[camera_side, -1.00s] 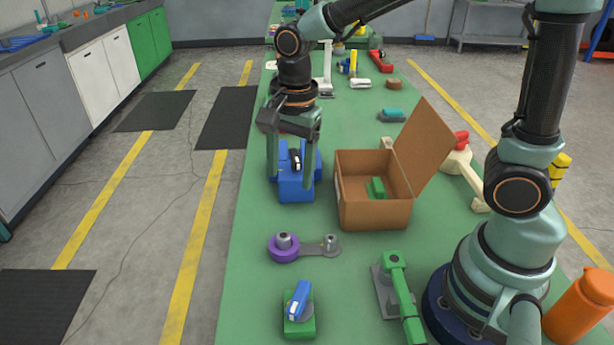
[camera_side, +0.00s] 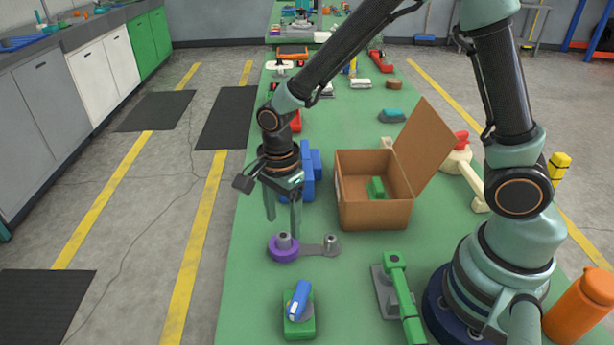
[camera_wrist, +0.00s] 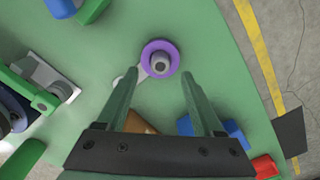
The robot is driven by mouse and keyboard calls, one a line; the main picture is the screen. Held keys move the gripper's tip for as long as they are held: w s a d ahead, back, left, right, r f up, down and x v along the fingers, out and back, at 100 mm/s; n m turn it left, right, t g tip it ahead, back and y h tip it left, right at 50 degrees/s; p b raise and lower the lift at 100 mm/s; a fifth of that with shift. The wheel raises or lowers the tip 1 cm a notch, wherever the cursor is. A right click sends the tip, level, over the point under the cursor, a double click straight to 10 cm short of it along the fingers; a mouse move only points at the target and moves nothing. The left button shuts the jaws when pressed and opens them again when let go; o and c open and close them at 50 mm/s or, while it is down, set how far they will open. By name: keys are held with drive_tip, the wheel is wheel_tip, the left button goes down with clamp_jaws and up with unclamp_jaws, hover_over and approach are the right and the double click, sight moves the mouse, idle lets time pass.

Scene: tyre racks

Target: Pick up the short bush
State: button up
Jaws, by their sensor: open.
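A grey bush-like piece (camera_side: 284,241) stands upright in the middle of a purple ring (camera_side: 283,254) on the green table. In the wrist view the grey piece (camera_wrist: 160,63) and purple ring (camera_wrist: 148,49) show just beyond the fingertips. A second grey piece (camera_side: 330,240) stands at the right end of the grey link plate (camera_side: 313,250). I cannot tell for sure which one is the short bush. My gripper (camera_side: 283,225) is open and empty, pointing down just above the purple ring. In the wrist view my gripper (camera_wrist: 160,76) has its fingers apart, partly covering the plate.
An open cardboard box (camera_side: 374,213) with a green block inside stands to the right. A blue block (camera_side: 312,172) is behind the gripper. In front are a green base with a blue handle (camera_side: 299,301) and a green clamp-like tool (camera_side: 399,290).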

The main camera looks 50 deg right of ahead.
sight(284, 235)
drive_tip(key=shift+f, duration=1.95)
clamp_jaws()
drive_tip(key=shift+r, duration=0.1)
